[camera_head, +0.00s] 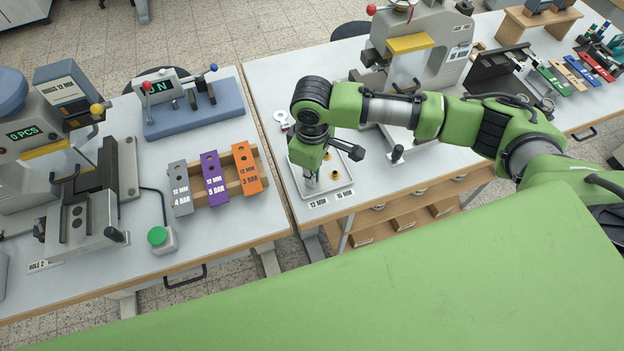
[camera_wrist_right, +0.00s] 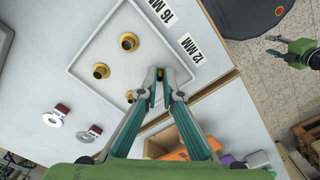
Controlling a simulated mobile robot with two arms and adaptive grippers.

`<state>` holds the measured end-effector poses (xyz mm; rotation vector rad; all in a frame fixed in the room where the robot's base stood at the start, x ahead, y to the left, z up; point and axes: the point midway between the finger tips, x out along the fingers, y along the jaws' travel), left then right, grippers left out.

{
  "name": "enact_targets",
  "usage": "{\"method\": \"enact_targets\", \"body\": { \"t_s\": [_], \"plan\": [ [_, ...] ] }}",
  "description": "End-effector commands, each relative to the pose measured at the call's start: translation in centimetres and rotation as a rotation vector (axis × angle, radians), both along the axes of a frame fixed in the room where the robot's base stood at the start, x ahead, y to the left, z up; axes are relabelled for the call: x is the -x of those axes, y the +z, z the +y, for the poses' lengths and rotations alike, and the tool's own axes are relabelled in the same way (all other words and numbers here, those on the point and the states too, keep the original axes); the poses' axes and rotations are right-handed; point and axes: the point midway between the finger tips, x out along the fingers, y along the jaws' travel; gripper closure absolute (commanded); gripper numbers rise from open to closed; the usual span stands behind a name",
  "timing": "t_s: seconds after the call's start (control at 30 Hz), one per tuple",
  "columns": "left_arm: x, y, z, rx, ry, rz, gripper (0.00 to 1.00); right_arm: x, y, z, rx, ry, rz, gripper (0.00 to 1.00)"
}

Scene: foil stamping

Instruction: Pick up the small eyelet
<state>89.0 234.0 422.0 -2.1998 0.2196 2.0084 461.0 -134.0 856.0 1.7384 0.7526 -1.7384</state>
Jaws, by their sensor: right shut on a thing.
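My right gripper (camera_head: 310,184) points down over the white tray (camera_head: 344,192) on the right-hand table. In the right wrist view, the gripper's fingertips (camera_wrist_right: 160,74) are closed together over the tray's labelled side, on something small; I take it to be the small eyelet, mostly hidden between the tips. Brass eyelets stand apart in the tray, one (camera_wrist_right: 128,41) near the labels and one (camera_wrist_right: 101,71) further in. Another eyelet (camera_wrist_right: 130,97) stands beside the fingers. A green gripper-like part, probably my left gripper (camera_wrist_right: 282,46), shows far below; its jaw state is unclear.
A press (camera_head: 412,45) stands behind. Purple (camera_head: 214,178), grey and orange bars lie on the left-hand table in a wooden rack. A green button (camera_head: 157,236) is at its front.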

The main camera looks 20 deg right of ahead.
Motion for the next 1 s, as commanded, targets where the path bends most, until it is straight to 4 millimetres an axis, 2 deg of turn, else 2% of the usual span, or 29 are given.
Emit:
{"method": "enact_targets", "body": {
  "t_s": [0.37,0.57,0.67,0.83,1.0],
  "plan": [
    [0.0,-0.3,0.2,-0.002,-0.001,0.001,0.60,-0.1,0.7,0.1,-0.002,0.000,-0.002,1.00],
    [0.0,-1.2,0.1,-0.001,-0.001,0.001,0.60,0.1,3.4,-0.1,-0.002,0.000,-0.002,1.00],
    [0.0,-1.3,0.2,-0.002,-0.002,0.001,0.60,1.3,5.1,-1.3,0.000,-0.001,-0.003,1.00],
    [0.0,-1.7,0.2,-0.002,-0.002,0.001,0.60,3.9,9.3,-3.6,0.001,0.000,-0.006,1.00],
    [0.0,-2.4,0.1,-0.002,-0.003,0.000,0.60,7.1,10.8,-6.3,0.001,-0.001,-0.001,1.00]
  ]
}}
